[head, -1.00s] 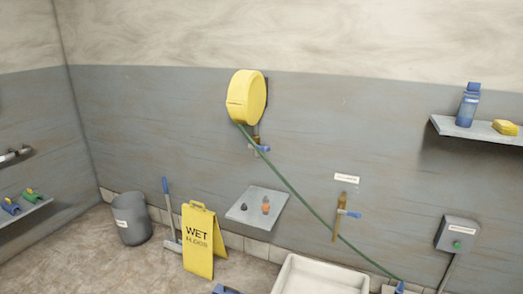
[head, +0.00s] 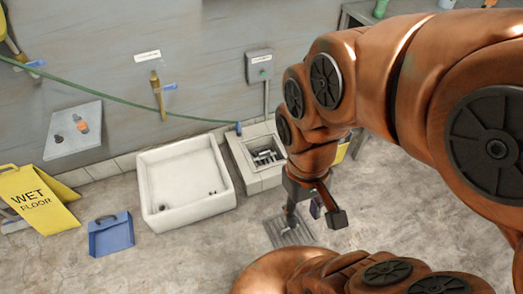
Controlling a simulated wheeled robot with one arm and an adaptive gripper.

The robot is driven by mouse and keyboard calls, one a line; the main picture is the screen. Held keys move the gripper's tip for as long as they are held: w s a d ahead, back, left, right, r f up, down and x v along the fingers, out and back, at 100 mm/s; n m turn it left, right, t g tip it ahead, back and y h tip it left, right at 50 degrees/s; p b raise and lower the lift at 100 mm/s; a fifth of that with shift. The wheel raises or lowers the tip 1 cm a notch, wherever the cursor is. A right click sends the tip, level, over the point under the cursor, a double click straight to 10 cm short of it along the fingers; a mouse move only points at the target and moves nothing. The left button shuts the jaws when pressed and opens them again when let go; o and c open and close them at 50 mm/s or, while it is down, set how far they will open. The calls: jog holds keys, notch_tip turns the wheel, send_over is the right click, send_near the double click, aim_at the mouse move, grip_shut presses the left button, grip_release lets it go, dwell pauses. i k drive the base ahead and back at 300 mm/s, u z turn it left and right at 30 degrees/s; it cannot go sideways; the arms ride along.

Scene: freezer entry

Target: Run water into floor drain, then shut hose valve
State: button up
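The floor drain (head: 290,232) is a grey slotted grate in the concrete floor, partly behind my gripper. My gripper (head: 313,216) hangs above its right part, with its fingers apart; I see nothing clearly held. The green hose (head: 105,100) runs from the yellow reel (head: 3,25) at the upper left edge to a blue nozzle end (head: 238,129) at the raised tiled sink. A blue-handled valve (head: 35,63) sits below the reel. No running water shows.
A white basin (head: 150,212) and tiled sink (head: 240,160) stand along the wall. A blue dustpan (head: 110,235) and yellow wet floor sign (head: 35,200) are at left. A grey control box (head: 259,66) hangs on the wall. Open floor lies right of the drain.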

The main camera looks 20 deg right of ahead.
aim_at(41, 62)
jog(key=z, duration=0.15)
jog(key=k, duration=0.4)
jog(key=u, duration=1.5)
jog(key=i, duration=1.15)
jog(key=u, duration=0.85)
jog(key=i, duration=0.55)
jog(key=u, duration=0.1)
